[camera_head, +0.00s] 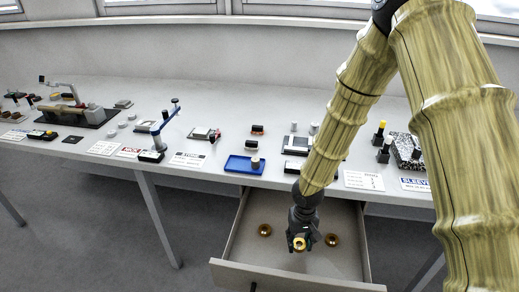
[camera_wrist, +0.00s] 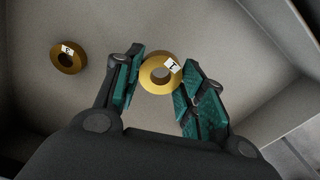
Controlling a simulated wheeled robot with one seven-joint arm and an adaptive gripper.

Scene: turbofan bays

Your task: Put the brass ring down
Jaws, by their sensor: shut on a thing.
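My gripper (camera_head: 300,240) reaches down over the open drawer (camera_head: 290,278). It is shut on a brass ring (camera_wrist: 151,83), which sits between the fingertips (camera_wrist: 158,80) in the wrist view. The held ring carries a small white tag with a dark mark and also shows in the head view (camera_head: 299,248). A second brass ring (camera_head: 265,234) lies on the drawer floor to the left. It appears with its own tag in the wrist view (camera_wrist: 58,63). A third brass ring (camera_head: 332,244) lies to the right of my gripper and is not visible in the wrist view.
The drawer's side walls (camera_head: 236,226) and front edge surround the rings. Bare floor shows between them. The grey bench (camera_head: 215,170) above holds a blue tray (camera_head: 232,166), a blue-armed stand (camera_head: 160,132), labels and several small parts.

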